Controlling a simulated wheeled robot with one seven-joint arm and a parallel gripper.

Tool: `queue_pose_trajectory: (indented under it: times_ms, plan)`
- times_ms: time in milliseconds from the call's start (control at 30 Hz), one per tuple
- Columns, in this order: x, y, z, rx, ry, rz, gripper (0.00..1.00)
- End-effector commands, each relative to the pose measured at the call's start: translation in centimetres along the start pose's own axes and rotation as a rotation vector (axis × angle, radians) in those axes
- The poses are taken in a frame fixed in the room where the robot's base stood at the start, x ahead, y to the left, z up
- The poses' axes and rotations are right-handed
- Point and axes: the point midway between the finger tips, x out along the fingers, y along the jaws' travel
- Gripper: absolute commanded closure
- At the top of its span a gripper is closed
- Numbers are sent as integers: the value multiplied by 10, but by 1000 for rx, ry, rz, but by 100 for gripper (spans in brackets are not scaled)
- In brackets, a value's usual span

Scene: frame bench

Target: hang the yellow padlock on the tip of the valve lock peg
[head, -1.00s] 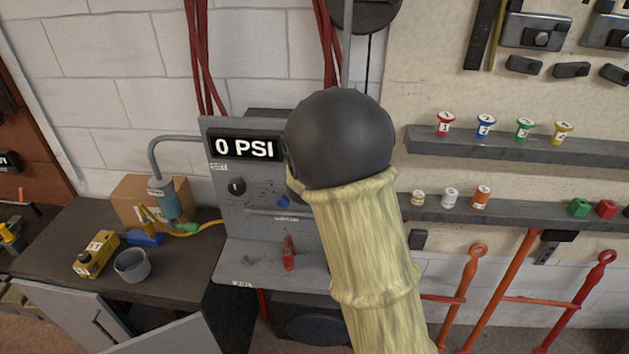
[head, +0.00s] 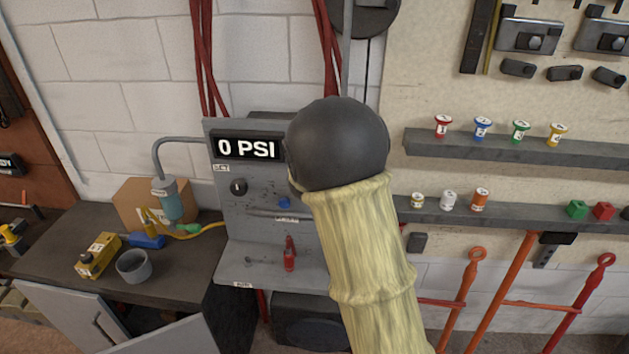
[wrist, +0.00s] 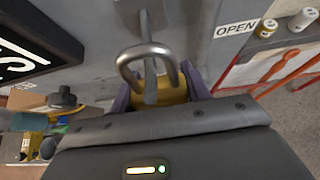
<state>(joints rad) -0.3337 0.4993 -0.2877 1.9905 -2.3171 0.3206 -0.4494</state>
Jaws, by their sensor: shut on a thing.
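The yellow padlock (wrist: 172,90) is between the jaws of my gripper (wrist: 160,98) in the wrist view, with its grey metal shackle (wrist: 128,62) pointing up in the picture, away from my palm. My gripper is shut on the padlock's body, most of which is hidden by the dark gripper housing. A narrow grey bar (wrist: 147,30), possibly the valve lock peg, shows in line with the shackle's opening. I cannot tell whether it passes through the shackle or lies behind it. In the head view my own arm hides the gripper and padlock.
The grey panel (head: 236,265) with the "0 PSI" display (head: 246,147) stands left of my arm. A red object (head: 289,256) is on its ledge. Shelves with numbered spools (head: 482,128) are to the right. An "OPEN" label (wrist: 236,28) is close beside the shackle.

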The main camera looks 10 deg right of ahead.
Motion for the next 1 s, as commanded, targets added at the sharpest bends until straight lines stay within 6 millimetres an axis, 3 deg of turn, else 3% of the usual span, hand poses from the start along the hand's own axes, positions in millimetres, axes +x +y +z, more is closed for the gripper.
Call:
queue_pose_trajectory:
  times_ms: [33, 367, 400, 500, 833, 1000]
  plan:
    - [5, -7, 5, 4, -12, -15, 81]
    - [6, -7, 4, 4, -11, -15, 81]
    - [6, -7, 4, 4, -11, -15, 45]
    - [6, -7, 4, 4, -11, -15, 28]
    - [4, -6, 4, 4, -11, -14, 28]
    - [-9, -5, 4, 4, -14, -12, 28]
